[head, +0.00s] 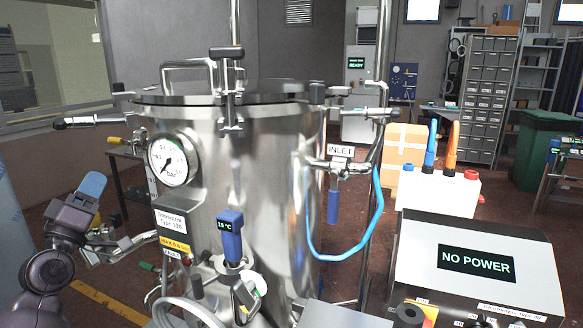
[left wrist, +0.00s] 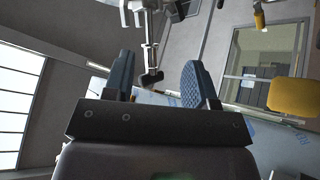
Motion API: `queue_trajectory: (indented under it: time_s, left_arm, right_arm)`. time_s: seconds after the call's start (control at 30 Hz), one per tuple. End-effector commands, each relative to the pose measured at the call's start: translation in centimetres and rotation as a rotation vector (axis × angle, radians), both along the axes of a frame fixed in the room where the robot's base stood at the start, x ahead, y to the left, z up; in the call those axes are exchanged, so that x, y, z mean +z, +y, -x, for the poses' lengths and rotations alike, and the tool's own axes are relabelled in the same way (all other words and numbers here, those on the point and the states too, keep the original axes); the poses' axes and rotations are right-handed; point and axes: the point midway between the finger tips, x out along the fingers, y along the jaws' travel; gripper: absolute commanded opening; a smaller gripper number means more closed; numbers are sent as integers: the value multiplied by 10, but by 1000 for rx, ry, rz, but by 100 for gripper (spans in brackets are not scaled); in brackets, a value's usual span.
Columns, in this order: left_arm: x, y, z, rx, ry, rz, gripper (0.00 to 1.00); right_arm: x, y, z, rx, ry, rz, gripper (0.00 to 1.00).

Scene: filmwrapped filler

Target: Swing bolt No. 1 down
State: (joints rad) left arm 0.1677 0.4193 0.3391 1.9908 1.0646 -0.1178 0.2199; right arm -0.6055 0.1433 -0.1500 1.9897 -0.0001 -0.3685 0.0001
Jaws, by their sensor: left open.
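The steel vessel (head: 265,180) stands in the middle of the head view, its lid (head: 260,98) on. A swing bolt (head: 228,90) stands upright at the front rim. Another rod with a dark end (head: 60,123) sticks out sideways at the left rim. No bolt number is readable. My left gripper (head: 92,185) is left of the vessel, below that rod, pointing up. In the left wrist view its blue-padded fingers (left wrist: 160,82) are apart. A metal rod with a dark end (left wrist: 152,78) shows between and beyond them; I cannot tell if they touch it. My right gripper is out of view.
A pressure gauge (head: 173,158), a blue-handled valve (head: 230,222) and a steel pipe stub (head: 125,245) stick out near my left arm. A blue hose (head: 340,257) hangs at the right. A sloped console (head: 477,262) reading NO POWER stands front right.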

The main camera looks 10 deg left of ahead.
Motion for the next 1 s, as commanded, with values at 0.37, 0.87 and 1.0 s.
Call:
queue_trajectory:
  time_s: [0.37, 0.87, 1.0]
  left_arm:
    - [-196, -109, 63, -109, 682, -473, 52]
    - [-334, -160, 234, -206, 1436, -846, 52]
    - [-342, -163, 264, -217, 1547, -880, 52]
  right_arm:
    - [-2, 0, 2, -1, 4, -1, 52]
    - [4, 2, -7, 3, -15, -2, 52]
    - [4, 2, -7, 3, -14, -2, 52]
